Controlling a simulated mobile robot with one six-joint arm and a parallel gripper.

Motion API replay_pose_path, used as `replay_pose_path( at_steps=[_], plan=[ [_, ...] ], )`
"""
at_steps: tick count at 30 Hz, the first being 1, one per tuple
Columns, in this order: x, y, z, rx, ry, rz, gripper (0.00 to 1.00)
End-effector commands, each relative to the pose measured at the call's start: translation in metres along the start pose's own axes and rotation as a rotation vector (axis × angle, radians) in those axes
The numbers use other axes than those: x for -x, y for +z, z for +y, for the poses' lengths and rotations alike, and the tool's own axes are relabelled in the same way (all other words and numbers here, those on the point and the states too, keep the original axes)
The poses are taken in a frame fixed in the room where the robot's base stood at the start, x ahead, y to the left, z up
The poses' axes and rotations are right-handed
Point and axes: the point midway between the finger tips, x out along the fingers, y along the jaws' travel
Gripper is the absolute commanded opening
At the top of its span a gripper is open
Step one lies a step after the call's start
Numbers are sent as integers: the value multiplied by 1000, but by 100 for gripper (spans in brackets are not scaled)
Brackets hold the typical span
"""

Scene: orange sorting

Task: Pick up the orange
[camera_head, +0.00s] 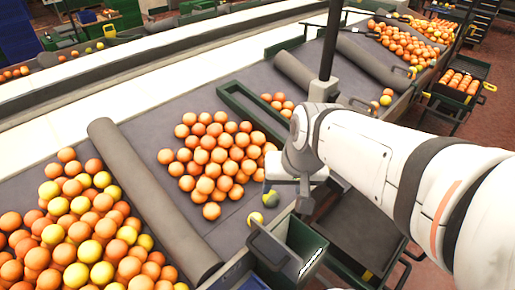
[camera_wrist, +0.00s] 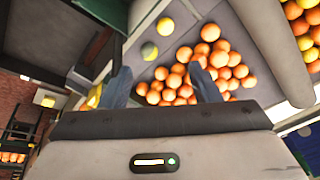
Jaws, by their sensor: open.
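A pile of oranges (camera_head: 215,155) lies on the grey sorting table (camera_head: 150,110), left of my arm's end in the head view. The same oranges (camera_wrist: 211,32) show in the wrist view, several of them between and beyond my fingers. My gripper (camera_wrist: 160,78) is open, with its two fingers apart and no fruit held between them. In the head view my wrist is over the pile's right edge, and the fingers are mostly hidden.
A grey roller divider (camera_head: 150,195) separates this pile from a mixed orange and yellow pile (camera_head: 75,225) at left. A dark green crate (camera_head: 300,240) stands at the table's near edge. A dark post (camera_head: 330,40) rises behind my arm. A white conveyor (camera_head: 150,70) runs behind.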

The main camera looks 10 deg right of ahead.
Motion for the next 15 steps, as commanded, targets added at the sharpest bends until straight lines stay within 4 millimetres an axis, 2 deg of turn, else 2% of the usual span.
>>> replay_pose_path(
  at_steps=[3,7,11,15],
  plan=[
    [-14,-37,-37,-197,-144,8,67],
    [-39,-87,-69,-517,-279,31,77],
    [-72,-132,-79,-878,-337,57,78],
    [-120,-164,-67,-1289,-300,95,78]
  ],
)
